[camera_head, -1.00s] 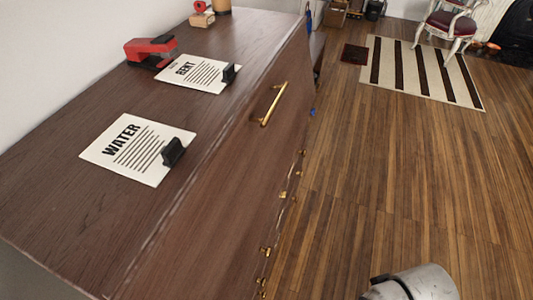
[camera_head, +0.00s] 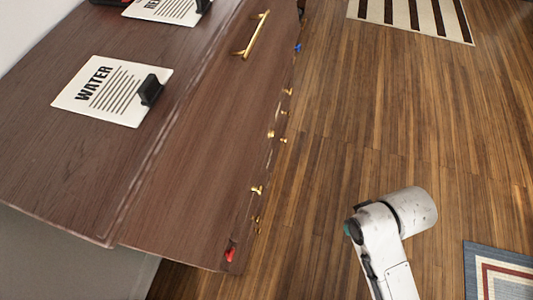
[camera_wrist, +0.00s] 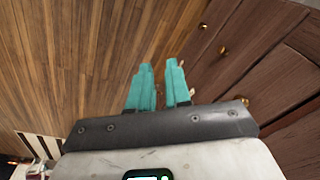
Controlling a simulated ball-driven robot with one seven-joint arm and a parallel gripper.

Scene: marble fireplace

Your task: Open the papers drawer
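A dark brown wooden cabinet (camera_head: 190,140) fills the left of the head view. A brass bar handle (camera_head: 254,35) is on its sloping panel. Several brass knobs (camera_head: 257,190) line its edge-on front below. The wrist view shows drawer fronts (camera_wrist: 265,75) with knobs (camera_wrist: 222,50) at the right. I cannot tell which is the papers drawer, and no drawer looks pulled out. My gripper (camera_wrist: 158,70) has two teal fingers with a narrow gap between them. It is empty, over the floor, beside the drawer fronts and touching no knob.
A paper marked WATER (camera_head: 112,90) with a black clip lies on the cabinet top. A red tag (camera_head: 230,255) and a blue tag (camera_head: 298,48) show on the front. A bordered rug (camera_head: 500,272) and a striped rug (camera_head: 415,15) lie on otherwise clear wooden floor.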

